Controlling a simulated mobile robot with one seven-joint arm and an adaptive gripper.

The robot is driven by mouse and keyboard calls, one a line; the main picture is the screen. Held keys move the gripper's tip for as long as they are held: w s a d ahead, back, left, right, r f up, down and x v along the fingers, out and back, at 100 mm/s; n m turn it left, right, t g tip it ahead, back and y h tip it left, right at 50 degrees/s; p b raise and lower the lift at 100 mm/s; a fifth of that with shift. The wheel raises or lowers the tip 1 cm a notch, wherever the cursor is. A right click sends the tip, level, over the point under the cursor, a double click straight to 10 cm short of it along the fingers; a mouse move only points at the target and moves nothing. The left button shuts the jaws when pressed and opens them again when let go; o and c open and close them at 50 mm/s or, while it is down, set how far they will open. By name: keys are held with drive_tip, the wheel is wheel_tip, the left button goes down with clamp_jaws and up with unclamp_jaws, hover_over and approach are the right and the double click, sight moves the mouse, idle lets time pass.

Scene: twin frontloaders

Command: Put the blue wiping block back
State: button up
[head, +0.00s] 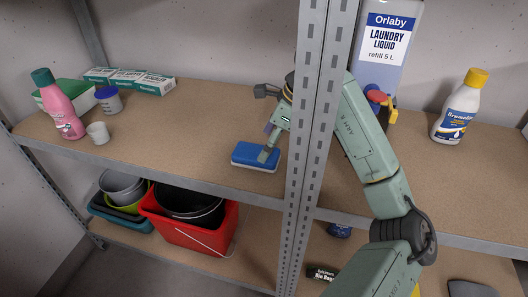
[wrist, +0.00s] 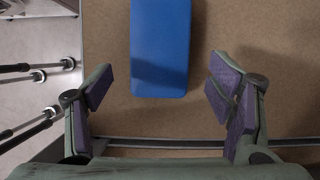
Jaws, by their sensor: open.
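The blue wiping block (head: 255,156) lies flat on the upper brown shelf, left of the grey metal post, with a pale lower edge. In the wrist view the blue wiping block (wrist: 160,48) is at the top middle, ahead of my fingertips. My gripper (wrist: 163,88) is open and empty, its purple-padded fingers apart to either side below the block. In the head view my gripper (head: 271,142) is right at the block's right part and partly overlaps it. Whether it touches the block I cannot tell.
A grey metal post (head: 305,150) stands in front of my arm. A pink bottle (head: 59,104), white cup (head: 98,132), blue-lidded jar (head: 109,100) and boxes (head: 130,80) stand at left. A laundry liquid container (head: 382,45) and white bottle (head: 459,108) stand right. The shelf left of the block is clear.

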drive_tip(key=b+v, duration=0.1)
drive_tip(key=v, duration=0.7)
drive_tip(key=shift+d+r, duration=0.1)
drive_tip(key=shift+r, duration=0.05)
